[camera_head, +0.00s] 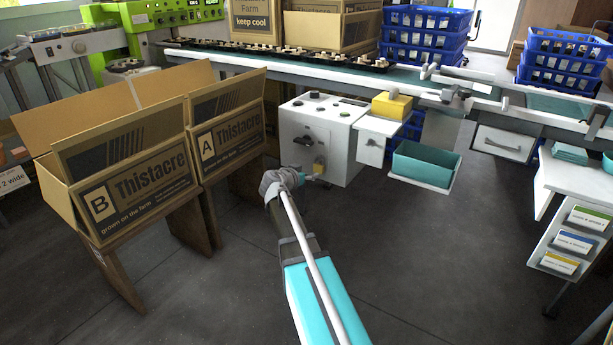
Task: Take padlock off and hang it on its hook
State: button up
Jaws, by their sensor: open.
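A small brass-coloured padlock (319,165) shows at the lower right of the front face of a white control cabinet (300,150). My gripper (308,177) is at the end of my extended arm, just below and left of the padlock, in front of the cabinet. It is open, and I see nothing held in it. Whether its fingertips touch the padlock is too small to tell. How the padlock is fastened is partly hidden. I cannot make out its hook for certain.
Open cardboard boxes marked B (125,190) and A (228,140) stand on brown stands at the left. A conveyor (400,75) runs behind the cabinet. The floor between is clear.

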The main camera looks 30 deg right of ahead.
aim_at(317, 167)
jog(key=shift+w+d, duration=0.1)
jog(key=shift+d, duration=0.05)
jog(key=shift+b+x, duration=1.15)
jog(key=shift+x, duration=2.7)
jog(key=c, duration=0.8)
jog(key=shift+r+p, duration=0.55)
jog(key=shift+a, duration=0.25)
jog(key=s+a, duration=0.3)
jog(key=a, duration=0.3)
jog(key=shift+s, duration=0.25)
